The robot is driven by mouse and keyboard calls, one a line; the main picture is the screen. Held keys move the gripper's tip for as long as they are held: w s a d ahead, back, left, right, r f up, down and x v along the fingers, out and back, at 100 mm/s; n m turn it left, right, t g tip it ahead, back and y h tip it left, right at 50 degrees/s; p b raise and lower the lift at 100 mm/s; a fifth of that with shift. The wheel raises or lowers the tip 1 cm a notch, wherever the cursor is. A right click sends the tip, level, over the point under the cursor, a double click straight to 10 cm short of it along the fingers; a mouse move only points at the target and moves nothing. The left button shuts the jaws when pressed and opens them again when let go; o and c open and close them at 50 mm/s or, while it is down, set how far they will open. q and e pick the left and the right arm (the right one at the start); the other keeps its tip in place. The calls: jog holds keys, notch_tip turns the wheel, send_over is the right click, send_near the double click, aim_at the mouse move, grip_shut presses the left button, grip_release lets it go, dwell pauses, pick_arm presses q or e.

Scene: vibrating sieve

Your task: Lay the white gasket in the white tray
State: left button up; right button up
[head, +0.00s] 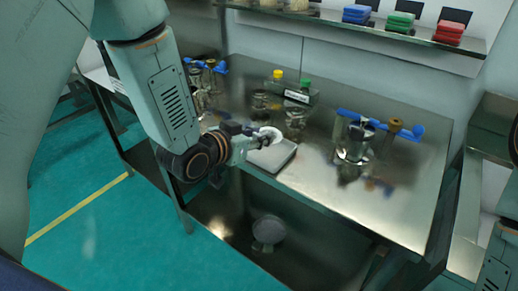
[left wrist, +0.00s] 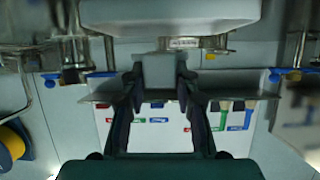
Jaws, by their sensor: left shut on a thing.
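The white gasket (head: 271,131) is a pale ring in my left gripper (head: 262,141), which is shut on it. The gripper holds it just above the back left part of the white tray (head: 278,161), and I cannot tell whether they touch. The tray is shallow and square and lies near the front edge of the metal table. In the left wrist view, the tray (left wrist: 170,14) seems to fill the top of the upside-down picture. My left gripper (left wrist: 160,80) has a pale grey piece between its fingertips, likely the gasket edge-on. My right gripper is not in view.
A metal cylinder with blue clamps (head: 355,140) stands right of the tray. Metal parts (head: 295,118) and yellow- and green-capped bottles (head: 278,75) stand behind. A wall shelf (head: 350,25) holds coloured boxes. The table front right of the tray (head: 320,185) is clear.

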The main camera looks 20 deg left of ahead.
aim_at(256, 158)
pick_arm(q)
jog(key=shift+s+d+f, duration=0.15)
jog(key=shift+d+f, duration=0.1)
jog(key=a+f, duration=0.1)
jog(key=f, duration=0.1)
jog(key=a+f, duration=0.1)
jog(key=f, duration=0.1)
jog(key=shift+w+a+b, duration=0.25)
jog(key=shift+a+b, duration=0.05)
jog(key=shift+b, duration=0.05)
jog(key=shift+s+d+r, duration=0.1)
jog(key=shift+d+r, duration=0.15)
jog(key=shift+d, duration=0.8)
jog(key=shift+a+f, duration=0.2)
jog(key=shift+a, duration=0.05)
jog(key=o, duration=0.7)
jog(key=shift+a+f, duration=0.15)
jog(key=shift+a, duration=0.45)
jog(key=shift+o, duration=0.7)
jog(key=shift+d, duration=0.15)
jog(key=shift+o, duration=0.3)
jog(key=shift+d, duration=0.4)
jog(key=shift+a, duration=0.35)
jog(key=shift+d, duration=0.25)
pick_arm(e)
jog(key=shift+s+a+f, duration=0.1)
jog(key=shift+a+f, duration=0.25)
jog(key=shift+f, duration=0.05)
